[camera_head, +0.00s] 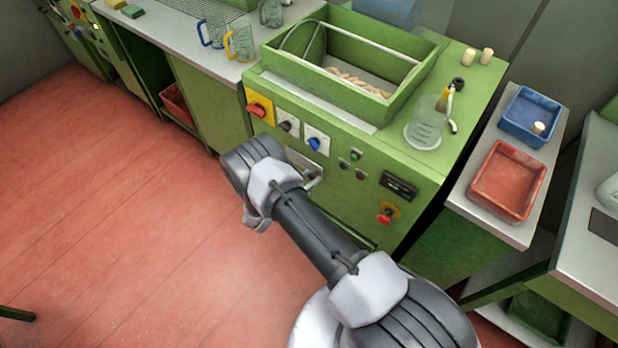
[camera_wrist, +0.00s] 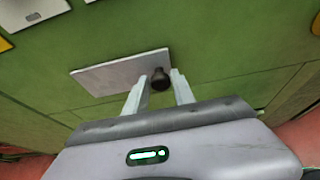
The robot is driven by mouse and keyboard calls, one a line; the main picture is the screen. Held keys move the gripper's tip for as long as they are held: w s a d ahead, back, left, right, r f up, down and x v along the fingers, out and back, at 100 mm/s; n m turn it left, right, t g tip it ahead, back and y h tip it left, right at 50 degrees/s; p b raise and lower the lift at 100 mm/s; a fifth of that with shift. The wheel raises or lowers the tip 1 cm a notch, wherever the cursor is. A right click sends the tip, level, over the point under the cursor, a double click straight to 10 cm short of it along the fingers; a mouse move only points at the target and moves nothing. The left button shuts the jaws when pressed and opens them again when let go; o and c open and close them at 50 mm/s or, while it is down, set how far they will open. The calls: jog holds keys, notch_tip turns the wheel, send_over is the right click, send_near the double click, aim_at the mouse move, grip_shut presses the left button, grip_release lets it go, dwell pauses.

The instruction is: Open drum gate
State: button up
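The drum machine (camera_head: 408,165) is a green cabinet with an open-topped green trough (camera_head: 345,110) on it. In the trough is a drum with a curved metal hoop (camera_head: 300,35), and pale corks (camera_head: 357,82) lie inside. A light grey plate (camera_wrist: 122,72) is on the green front in the wrist view, with a dark round knob (camera_wrist: 160,80) at its right end. My gripper (camera_wrist: 160,88) has its two pale fingers on either side of this knob, with little or no gap. Whether they press on it cannot be told.
Switches (camera_head: 288,124) and a red emergency button (camera_head: 387,214) sit on the machine front. A blue tray (camera_head: 529,115) and a red tray (camera_head: 508,180) are at right.

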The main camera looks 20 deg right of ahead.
jog(key=shift+o, duration=1.2)
jog(key=p+v, duration=0.4)
jog(key=v, duration=1.3)
jog(key=shift+a, duration=0.25)
jog(key=shift+s, duration=0.15)
